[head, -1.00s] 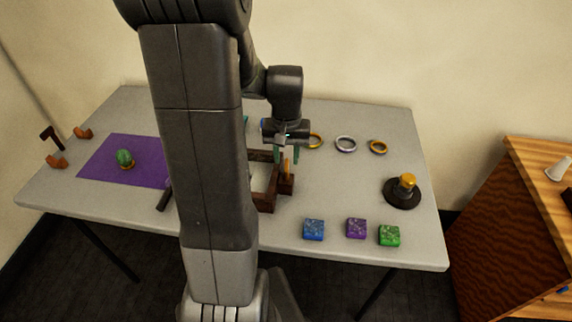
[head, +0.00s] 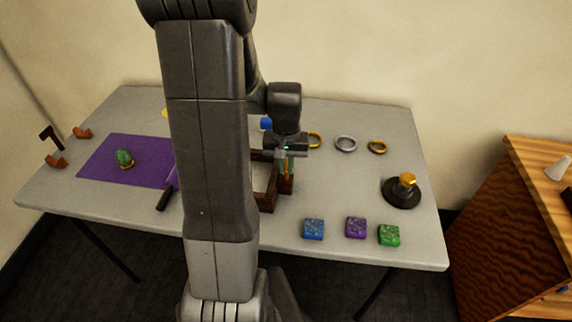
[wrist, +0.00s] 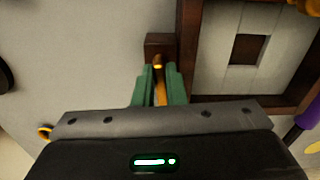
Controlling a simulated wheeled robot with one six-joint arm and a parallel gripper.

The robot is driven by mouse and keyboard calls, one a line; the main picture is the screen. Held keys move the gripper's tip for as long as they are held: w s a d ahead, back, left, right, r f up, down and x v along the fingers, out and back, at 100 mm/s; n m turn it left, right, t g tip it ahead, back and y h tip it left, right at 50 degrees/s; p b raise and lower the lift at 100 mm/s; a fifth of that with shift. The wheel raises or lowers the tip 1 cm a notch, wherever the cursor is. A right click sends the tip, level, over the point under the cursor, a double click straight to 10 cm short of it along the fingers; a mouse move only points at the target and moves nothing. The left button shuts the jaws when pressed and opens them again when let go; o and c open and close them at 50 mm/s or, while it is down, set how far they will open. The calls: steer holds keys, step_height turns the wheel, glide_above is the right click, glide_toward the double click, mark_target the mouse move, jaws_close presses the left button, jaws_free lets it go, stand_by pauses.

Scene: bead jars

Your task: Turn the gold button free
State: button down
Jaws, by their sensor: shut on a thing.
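The gold button (wrist: 160,92) is a narrow gold bar on a small dark wooden block (wrist: 160,44). The block sits against the outer side of a dark wooden frame (wrist: 188,45). My gripper (wrist: 160,72) has its green fingers shut on the gold button from both sides. In the head view the gripper (head: 285,166) points down at the frame's right side, and its fingers mostly hide the button. The frame holds a pale panel (wrist: 222,35) with a dark square opening. My arm hides the frame's left part in the head view.
Blue (head: 314,229), purple (head: 356,228) and green (head: 389,236) blocks lie along the table's front edge. A dark stand with a gold knob (head: 407,181) is at right. Several rings lie behind. A purple mat (head: 100,160) with a green-topped object (head: 124,158) is at left.

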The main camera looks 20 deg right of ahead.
mark_target(286, 167)
steer(key=shift+m, duration=0.6)
steer(key=c, duration=1.5)
jaws_free()
steer(key=shift+r, duration=0.1)
step_height(286, 167, up, 14)
steer(key=shift+f, duration=0.15)
steer(key=shift+f, duration=0.1)
step_height(286, 167, down, 14)
steer(key=shift+r, duration=0.1)
steer(key=shift+n, duration=0.4)
